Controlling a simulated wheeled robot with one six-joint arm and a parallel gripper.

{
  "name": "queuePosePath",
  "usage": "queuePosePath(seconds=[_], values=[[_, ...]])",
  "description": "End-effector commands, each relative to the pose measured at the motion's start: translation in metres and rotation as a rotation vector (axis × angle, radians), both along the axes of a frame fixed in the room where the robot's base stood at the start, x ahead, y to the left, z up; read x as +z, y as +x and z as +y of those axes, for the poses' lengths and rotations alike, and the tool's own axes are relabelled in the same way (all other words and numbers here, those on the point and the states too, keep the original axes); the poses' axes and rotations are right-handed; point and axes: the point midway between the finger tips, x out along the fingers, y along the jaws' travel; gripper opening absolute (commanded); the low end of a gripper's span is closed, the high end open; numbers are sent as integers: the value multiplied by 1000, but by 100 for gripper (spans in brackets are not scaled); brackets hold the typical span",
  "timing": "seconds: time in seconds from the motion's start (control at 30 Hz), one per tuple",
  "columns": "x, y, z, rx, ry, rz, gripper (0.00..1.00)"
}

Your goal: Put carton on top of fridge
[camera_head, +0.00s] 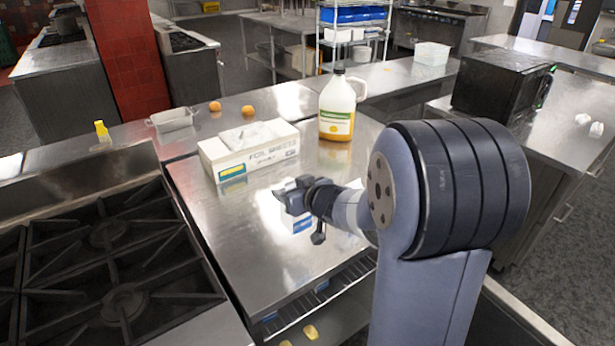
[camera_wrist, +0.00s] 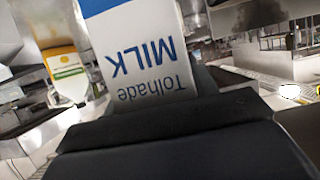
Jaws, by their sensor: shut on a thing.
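The carton is a white milk carton with blue bands and blue "Tolhade MILK" lettering. In the wrist view the carton (camera_wrist: 150,50) fills the upper middle, close against the dark jaws. My gripper (camera_head: 284,200) is shut on it, over the steel counter right of the stove. In the head view the carton (camera_head: 300,224) shows only partly, as a white and blue patch below the gripper. I cannot tell whether it touches the counter. No fridge can be picked out with certainty.
A white foil box (camera_head: 250,150) and a white jug with yellow liquid (camera_head: 337,108) stand on the steel counter (camera_head: 235,245) behind the gripper. A gas stove (camera_head: 110,240) is at left. A black microwave (camera_head: 500,85) stands on the right counter. The counter's front part is clear.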

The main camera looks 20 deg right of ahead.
Motion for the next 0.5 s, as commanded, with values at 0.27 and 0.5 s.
queuePosePath(seconds=[0.27,0.5], values=[[-52,0,0,0,2,3,18],[-77,0,0,0,2,3,18]])
